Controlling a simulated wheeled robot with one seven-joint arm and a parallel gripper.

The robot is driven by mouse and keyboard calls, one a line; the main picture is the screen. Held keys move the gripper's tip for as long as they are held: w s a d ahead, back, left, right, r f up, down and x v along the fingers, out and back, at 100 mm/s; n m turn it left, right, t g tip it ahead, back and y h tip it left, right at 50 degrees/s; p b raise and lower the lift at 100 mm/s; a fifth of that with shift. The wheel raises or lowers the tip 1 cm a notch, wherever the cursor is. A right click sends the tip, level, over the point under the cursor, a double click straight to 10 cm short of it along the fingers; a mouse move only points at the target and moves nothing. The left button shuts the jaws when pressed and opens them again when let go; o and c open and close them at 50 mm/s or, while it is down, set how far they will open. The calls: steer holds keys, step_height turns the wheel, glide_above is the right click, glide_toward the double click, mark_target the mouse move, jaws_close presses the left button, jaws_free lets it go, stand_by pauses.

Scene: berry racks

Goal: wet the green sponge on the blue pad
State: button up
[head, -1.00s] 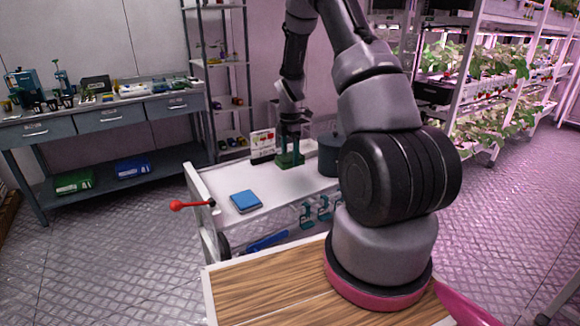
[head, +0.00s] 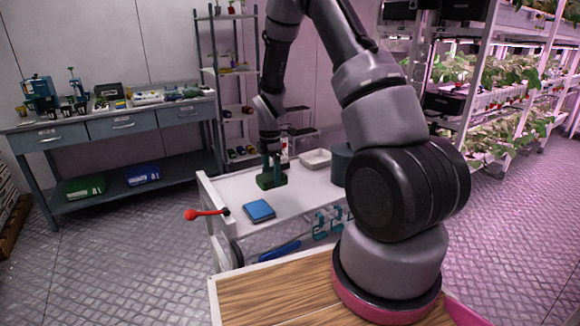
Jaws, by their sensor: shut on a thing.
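The blue pad (head: 259,210) lies flat near the front left of the white cart top (head: 300,196). My gripper (head: 270,172) is shut on the green sponge (head: 270,181), with its fingers pointing down. The sponge is dark green and blocky. It is behind the pad and slightly to its right, apart from it. I cannot tell whether it touches the cart top or hangs just above it.
A white tray (head: 317,158) and a dark round pot (head: 342,165), partly hidden by my arm, stand at the back of the cart. A red-knobbed handle (head: 192,215) sticks out at the cart's left. Teal hooks (head: 320,225) hang on its front side.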

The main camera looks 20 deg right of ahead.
glide_above(259, 208)
steer(key=shift+f, duration=3.15)
steer(key=shift+s+f, duration=0.1)
steer(key=shift+f, duration=0.45)
step_height(259, 208, up, 7)
stand_by(0.4)
stand_by(0.5)
